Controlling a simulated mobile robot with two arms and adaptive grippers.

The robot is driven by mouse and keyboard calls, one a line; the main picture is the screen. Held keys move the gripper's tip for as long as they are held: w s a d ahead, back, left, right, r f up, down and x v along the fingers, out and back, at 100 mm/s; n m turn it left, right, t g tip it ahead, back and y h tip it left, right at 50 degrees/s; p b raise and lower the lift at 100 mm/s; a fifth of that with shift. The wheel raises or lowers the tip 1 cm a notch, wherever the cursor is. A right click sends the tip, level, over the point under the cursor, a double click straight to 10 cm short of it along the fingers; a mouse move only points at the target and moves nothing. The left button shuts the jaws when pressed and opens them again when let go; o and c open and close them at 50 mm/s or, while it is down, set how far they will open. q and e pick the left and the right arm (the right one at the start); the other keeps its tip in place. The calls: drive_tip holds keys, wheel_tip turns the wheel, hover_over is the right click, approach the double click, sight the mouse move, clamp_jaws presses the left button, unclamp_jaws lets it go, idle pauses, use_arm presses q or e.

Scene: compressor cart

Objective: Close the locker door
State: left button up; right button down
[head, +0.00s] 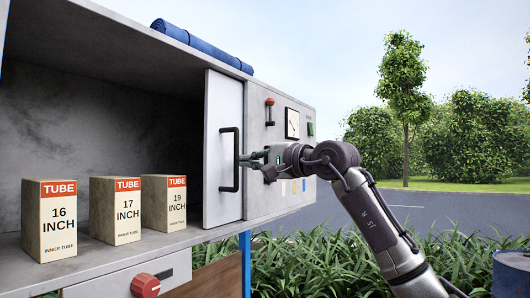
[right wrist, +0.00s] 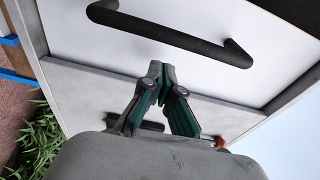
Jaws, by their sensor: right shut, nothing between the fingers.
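The locker door (head: 216,125) is a pale panel with a black bar handle (head: 222,160). It stands at the right end of the locker opening, and the opening to its left is uncovered. My right gripper (head: 243,159) is shut and empty, just right of the handle. In the right wrist view its fingertips (right wrist: 161,70) point at the door (right wrist: 115,45), below the handle (right wrist: 170,35); a small gap shows between them. I cannot tell whether the fingertips touch the door. My left gripper is not in view.
Three tube boxes (head: 115,208) stand on the locker floor, left of the door. A control panel (head: 283,140) with a red lever (head: 269,111) and a gauge (head: 292,123) lies behind my right gripper. A red knob (head: 145,285) sits below the locker. A blue roll (head: 200,45) lies on top.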

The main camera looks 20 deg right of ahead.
drive_tip(key=shift+s+a, duration=0.35)
drive_tip(key=shift+s, duration=0.25)
drive_tip(key=shift+s+a, duration=0.3)
drive_tip(key=shift+s, duration=0.25)
drive_tip(key=shift+w, duration=0.1)
